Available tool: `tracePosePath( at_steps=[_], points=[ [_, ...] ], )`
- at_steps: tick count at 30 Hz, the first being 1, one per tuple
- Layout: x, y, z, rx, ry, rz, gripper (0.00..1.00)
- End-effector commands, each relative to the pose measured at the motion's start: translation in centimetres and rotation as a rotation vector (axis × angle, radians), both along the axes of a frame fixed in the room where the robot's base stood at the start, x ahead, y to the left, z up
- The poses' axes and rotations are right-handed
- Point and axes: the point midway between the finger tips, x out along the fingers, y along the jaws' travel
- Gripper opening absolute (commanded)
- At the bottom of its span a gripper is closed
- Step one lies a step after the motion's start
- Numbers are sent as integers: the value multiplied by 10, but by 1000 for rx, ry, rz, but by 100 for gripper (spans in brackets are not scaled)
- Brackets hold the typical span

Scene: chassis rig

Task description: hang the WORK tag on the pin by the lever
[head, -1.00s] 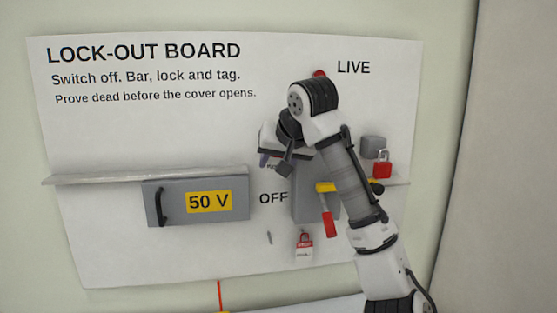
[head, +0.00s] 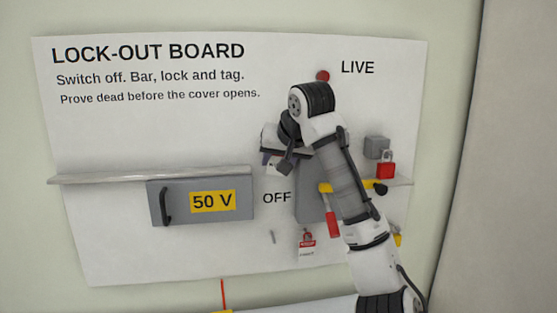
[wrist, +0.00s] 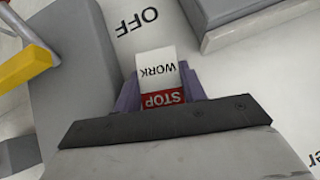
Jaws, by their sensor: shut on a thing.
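My gripper (wrist: 160,92) is shut on the WORK tag (wrist: 157,67), a small card with a white part reading WORK and a red part reading STOP. The tag shows upside down between the purple fingers in the wrist view. In the head view my gripper (head: 272,162) is in front of the board, above the word OFF, and a bit of the tag's white shows below it. A small grey pin (head: 272,237) sticks out of the board below OFF. The lever (head: 333,223) has a red handle and is partly behind my arm.
A red-and-white tag (head: 307,243) hangs right of the pin. A yellow bar (head: 340,187) crosses the grey switch box (head: 307,205). A red padlock (head: 386,164) is at the right.

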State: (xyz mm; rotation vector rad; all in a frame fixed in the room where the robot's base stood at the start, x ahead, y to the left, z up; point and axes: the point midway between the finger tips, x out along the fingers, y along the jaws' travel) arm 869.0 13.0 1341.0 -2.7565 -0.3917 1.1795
Motion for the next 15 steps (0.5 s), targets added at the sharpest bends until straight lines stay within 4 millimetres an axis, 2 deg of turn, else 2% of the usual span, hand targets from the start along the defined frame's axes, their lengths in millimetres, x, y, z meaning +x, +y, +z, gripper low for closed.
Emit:
tracePosePath(
  at_steps=[7, 8, 13, 15],
  points=[
    [0, 0, 0, 0, 0, 0, 20],
    [0, 0, 0, 0, 0, 0, 45],
    [0, 0, 0, 0, 0, -1, 66],
    [0, -1, 0, 0, 0, -1, 66]
  ],
)
